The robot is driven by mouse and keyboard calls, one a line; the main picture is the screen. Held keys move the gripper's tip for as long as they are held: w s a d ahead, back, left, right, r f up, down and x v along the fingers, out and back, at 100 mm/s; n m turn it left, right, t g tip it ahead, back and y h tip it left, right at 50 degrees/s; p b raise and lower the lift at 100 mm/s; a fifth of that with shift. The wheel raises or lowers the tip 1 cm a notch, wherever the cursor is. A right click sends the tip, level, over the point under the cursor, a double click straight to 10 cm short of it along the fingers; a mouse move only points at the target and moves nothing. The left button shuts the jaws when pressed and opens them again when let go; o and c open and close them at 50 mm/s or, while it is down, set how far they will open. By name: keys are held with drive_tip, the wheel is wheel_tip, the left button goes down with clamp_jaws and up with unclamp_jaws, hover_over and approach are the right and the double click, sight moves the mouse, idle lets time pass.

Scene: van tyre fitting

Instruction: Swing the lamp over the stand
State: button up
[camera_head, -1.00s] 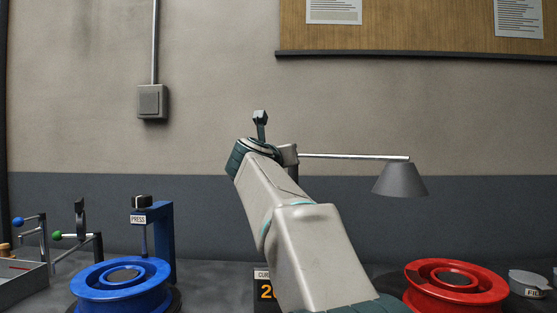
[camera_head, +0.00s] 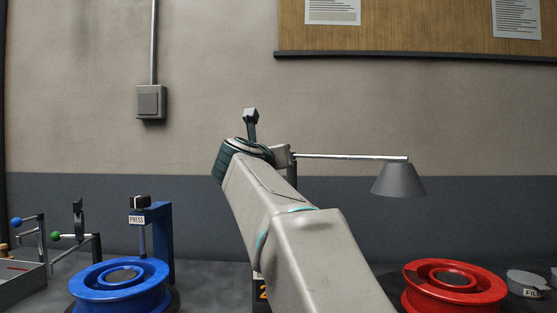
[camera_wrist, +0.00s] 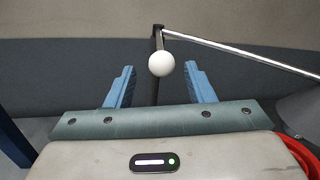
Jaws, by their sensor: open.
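The lamp has a grey cone shade (camera_head: 398,180) on a thin metal arm (camera_head: 350,156), over the right side of the bench. In the wrist view the lamp arm (camera_wrist: 240,52) runs right from the top of a dark post, and part of the shade (camera_wrist: 300,105) shows at the right edge. A white ball knob (camera_wrist: 161,63) appears between the fingertips of my gripper (camera_wrist: 160,80), with a gap on both sides. My gripper is open. Its fingers are hidden behind my arm in the head view. I cannot tell which support is the stand.
A blue wheel rim (camera_head: 84,292) lies on a dark round base at left, beside a blue press (camera_head: 160,240). A red wheel rim (camera_head: 440,303) lies at right, below and right of the shade. Levers with blue and green knobs (camera_head: 56,237) stand far left. A lidded grey pot (camera_head: 526,281) is far right.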

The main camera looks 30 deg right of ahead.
drive_tip(key=v, duration=1)
